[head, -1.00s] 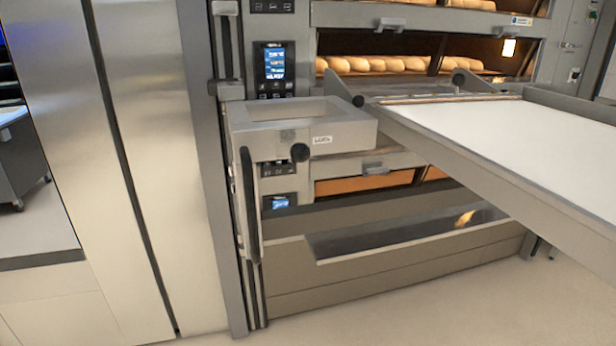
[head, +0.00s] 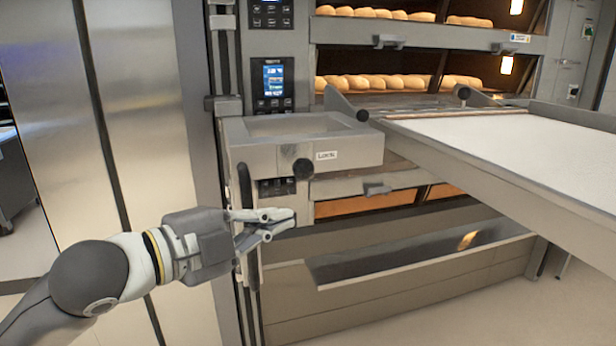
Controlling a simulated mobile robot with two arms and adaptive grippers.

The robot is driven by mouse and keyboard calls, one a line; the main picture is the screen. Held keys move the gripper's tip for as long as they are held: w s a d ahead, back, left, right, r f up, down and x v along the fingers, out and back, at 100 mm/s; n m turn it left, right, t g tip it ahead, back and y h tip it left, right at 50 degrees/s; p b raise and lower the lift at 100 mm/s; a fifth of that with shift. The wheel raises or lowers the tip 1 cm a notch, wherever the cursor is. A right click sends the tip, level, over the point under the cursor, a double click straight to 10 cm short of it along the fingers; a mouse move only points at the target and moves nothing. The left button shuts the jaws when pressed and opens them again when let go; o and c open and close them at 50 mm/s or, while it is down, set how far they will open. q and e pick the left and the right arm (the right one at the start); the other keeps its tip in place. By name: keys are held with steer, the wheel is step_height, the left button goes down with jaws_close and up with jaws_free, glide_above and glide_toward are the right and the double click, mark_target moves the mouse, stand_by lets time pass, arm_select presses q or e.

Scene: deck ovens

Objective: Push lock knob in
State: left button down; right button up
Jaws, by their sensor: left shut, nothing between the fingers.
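The lock knob (head: 303,169) is a round black knob on the front of a grey box-shaped bracket (head: 262,154). A white "Lock" label (head: 326,155) is beside it on the right. My left gripper (head: 292,218) comes in from the left with its fingers shut and empty. In the picture its fingertips are below the knob and apart from it. The gripper covers part of the black vertical handle (head: 246,190) under the bracket. How far the knob stands out is hard to tell. My right gripper is not in view.
The loader with a white belt (head: 500,140) extends toward me on the right, its side rail close to the bracket. Bread loaves (head: 370,82) sit in the lit oven decks behind. A metal flap (head: 410,258) juts out below. Open floor lies at the lower right.

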mark_target(303, 169)
arm_select(q)
steer(key=shift+m+h, duration=0.5)
steer(key=shift+m, duration=0.4)
steer(key=w+d+r+p, duration=0.1)
steer(key=w, duration=0.2)
steer(key=w+d+r+p, duration=0.1)
steer(key=w+d+p, duration=0.1)
steer(key=w, duration=0.1)
steer(key=w+d+r+p, duration=0.1)
steer(key=w+d, duration=0.1)
steer(key=w, duration=0.1)
steer(key=shift+w+r, duration=0.1)
steer(key=shift+w, duration=0.1)
steer(key=shift+d, duration=0.1)
steer(key=shift+d, duration=0.1)
steer(key=shift+w+a+r+p, duration=0.1)
steer(key=shift+w+a+p, duration=0.15)
steer(key=shift+w, duration=0.2)
steer(key=shift+w+a+p, duration=0.15)
steer(key=shift+w+p, duration=0.2)
steer(key=shift+w, duration=0.1)
steer(key=shift+w+a, duration=0.15)
steer(key=shift+w, duration=0.3)
